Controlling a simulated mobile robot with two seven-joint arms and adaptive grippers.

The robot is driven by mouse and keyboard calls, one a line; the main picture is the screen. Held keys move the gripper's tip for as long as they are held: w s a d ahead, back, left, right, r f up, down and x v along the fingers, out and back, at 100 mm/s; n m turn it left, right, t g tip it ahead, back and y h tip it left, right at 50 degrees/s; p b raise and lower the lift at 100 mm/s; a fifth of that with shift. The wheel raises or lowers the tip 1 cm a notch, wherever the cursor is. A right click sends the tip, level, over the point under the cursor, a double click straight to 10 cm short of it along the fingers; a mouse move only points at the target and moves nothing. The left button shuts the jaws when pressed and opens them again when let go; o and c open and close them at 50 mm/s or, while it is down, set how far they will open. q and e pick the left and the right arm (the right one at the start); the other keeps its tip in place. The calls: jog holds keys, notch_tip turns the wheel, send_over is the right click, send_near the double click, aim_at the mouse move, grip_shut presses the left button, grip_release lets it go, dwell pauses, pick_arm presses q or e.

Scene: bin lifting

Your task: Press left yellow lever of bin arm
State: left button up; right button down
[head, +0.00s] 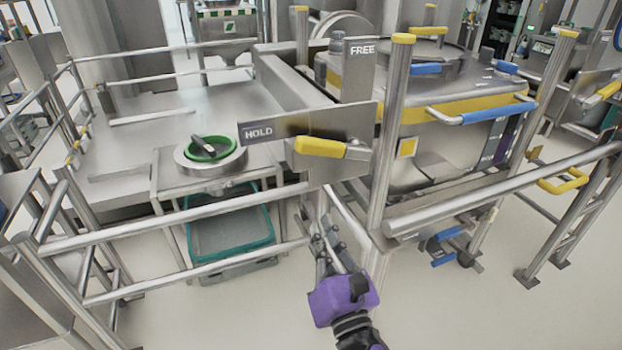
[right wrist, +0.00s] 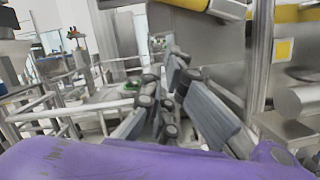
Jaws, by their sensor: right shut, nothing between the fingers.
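The left yellow lever (head: 320,147) points left across a steel plate with a HOLD label (head: 262,133). An upright plate with a FREE label (head: 361,60) stands above it. My right gripper (head: 326,228), behind its purple wrist, is below the lever and apart from it. It is shut and empty. In the right wrist view the gripper's grey fingers (right wrist: 172,65) point away from the camera, and a yellow piece, likely the lever (right wrist: 186,4), shows at the top edge. My left gripper is not in view.
A steel post (head: 390,130) stands right of the lever, with a horizontal rail (head: 500,190) to its right. The bin (head: 440,105) with a yellow band is behind. A teal-rimmed tray (head: 232,262) sits low on the left, behind rails (head: 190,218).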

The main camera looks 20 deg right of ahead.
aim_at(333, 146)
pick_arm(q)
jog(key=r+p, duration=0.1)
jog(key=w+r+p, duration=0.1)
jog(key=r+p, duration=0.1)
jog(key=p, duration=0.1)
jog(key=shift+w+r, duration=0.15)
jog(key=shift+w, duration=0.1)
pick_arm(e)
jog(key=w+d+r, duration=0.2)
jog(key=w+r, duration=0.4)
jog(key=w, duration=0.4)
jog(key=shift+s, duration=0.1)
